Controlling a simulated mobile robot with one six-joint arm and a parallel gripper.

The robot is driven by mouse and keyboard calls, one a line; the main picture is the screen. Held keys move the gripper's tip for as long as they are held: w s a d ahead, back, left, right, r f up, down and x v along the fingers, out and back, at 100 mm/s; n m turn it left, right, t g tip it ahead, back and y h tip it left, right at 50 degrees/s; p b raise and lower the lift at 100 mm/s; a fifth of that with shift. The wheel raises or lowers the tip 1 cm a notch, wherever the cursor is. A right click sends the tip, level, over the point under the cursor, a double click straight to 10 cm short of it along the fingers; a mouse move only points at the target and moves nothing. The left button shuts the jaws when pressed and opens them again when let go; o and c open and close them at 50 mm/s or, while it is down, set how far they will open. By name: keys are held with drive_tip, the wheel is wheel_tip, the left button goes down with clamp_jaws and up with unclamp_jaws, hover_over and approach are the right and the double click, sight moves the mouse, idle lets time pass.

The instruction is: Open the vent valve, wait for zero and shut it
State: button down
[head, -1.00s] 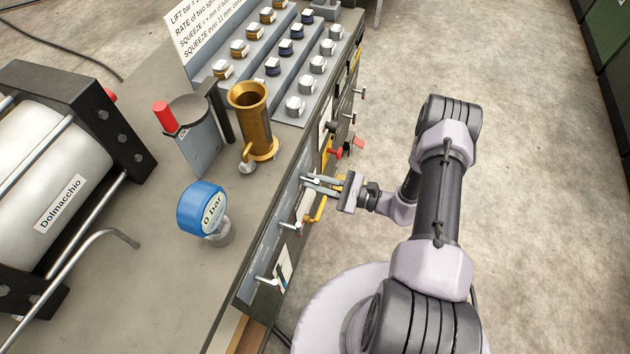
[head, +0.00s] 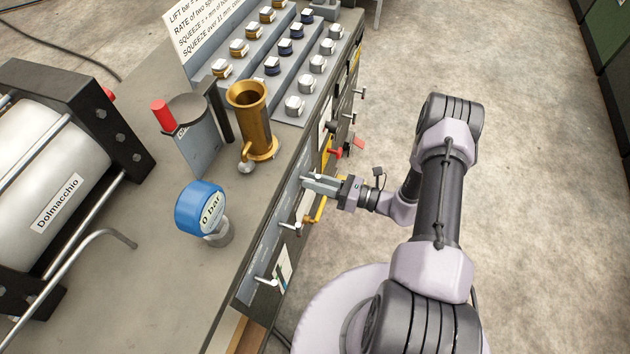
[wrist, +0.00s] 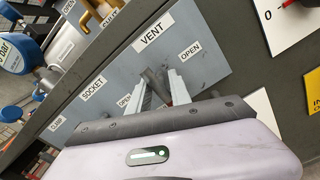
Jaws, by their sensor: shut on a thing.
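The front panel carries a VENT label (wrist: 153,33) in the wrist view, with an OPEN label (wrist: 190,52) to its right. My gripper (wrist: 160,82) is shut on the vent valve handle (wrist: 154,76) just below the VENT label. The handle is mostly hidden between the fingers, so its exact angle is unclear. In the head view my gripper (head: 306,181) reaches the bench front from the right, and a pale tip of the handle (head: 318,177) shows at the fingers. The blue gauge (head: 201,207) on the bench top reads 0 bar.
Two other lever handles, socket (head: 290,227) and clamp (head: 267,281), stick out nearer on the panel. The floor (head: 540,180) to the right is clear.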

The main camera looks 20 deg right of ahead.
drive_tip(key=shift+m, duration=0.6)
drive_tip(key=shift+m, duration=0.3)
drive_tip(key=c, duration=1.3)
unclamp_jaws()
drive_tip(key=shift+o, duration=0.2)
drive_tip(key=p+v, duration=0.3)
drive_tip(key=v, duration=1.4)
drive_tip(key=shift+d, duration=0.15)
drive_tip(key=shift+s, duration=0.1)
